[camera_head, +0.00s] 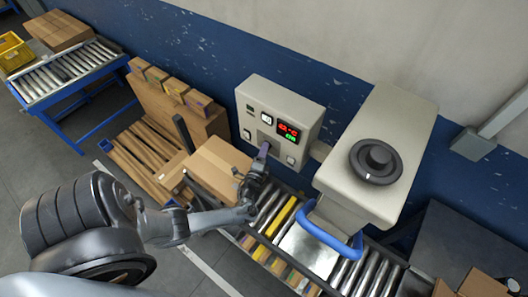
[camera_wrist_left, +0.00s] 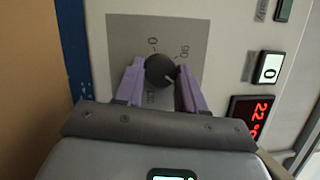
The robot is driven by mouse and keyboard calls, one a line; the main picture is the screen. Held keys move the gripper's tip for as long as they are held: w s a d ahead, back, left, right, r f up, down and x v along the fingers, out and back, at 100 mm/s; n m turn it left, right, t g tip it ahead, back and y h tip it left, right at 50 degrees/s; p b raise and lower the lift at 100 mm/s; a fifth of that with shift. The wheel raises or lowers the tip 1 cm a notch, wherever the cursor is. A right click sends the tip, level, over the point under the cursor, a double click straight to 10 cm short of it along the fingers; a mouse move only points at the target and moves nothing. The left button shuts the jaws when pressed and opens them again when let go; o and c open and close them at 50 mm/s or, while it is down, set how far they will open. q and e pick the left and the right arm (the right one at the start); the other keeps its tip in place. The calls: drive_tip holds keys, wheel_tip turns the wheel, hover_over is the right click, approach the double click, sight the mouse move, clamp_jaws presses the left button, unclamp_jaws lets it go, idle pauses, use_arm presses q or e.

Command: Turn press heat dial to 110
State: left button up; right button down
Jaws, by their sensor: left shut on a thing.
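The heat dial (camera_wrist_left: 160,70) is a small dark round knob on a grey square plate in the left wrist view. A "0" mark and what looks like "90" show around it; another mark is partly hidden by a finger. My left gripper (camera_wrist_left: 161,84) has its purple fingers on both sides of the knob, shut on it. In the head view, my left gripper (camera_head: 262,151) reaches the lower part of the beige control box (camera_head: 274,95) and hides the dial. The red display (camera_wrist_left: 250,118) seems to read 22. My right gripper is not in view.
A white "0" switch (camera_wrist_left: 268,67) sits beside the plate. The press (camera_head: 392,125) with a large black knob (camera_head: 376,162) and blue handle (camera_head: 330,238) stands to the right. A cardboard box (camera_head: 217,168) is close beside my left arm, by the roller conveyor (camera_head: 372,275).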

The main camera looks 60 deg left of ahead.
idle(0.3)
use_arm(q)
drive_tip(key=o, duration=1)
drive_tip(key=shift+o, duration=0.2)
drive_tip(key=v, duration=1.1)
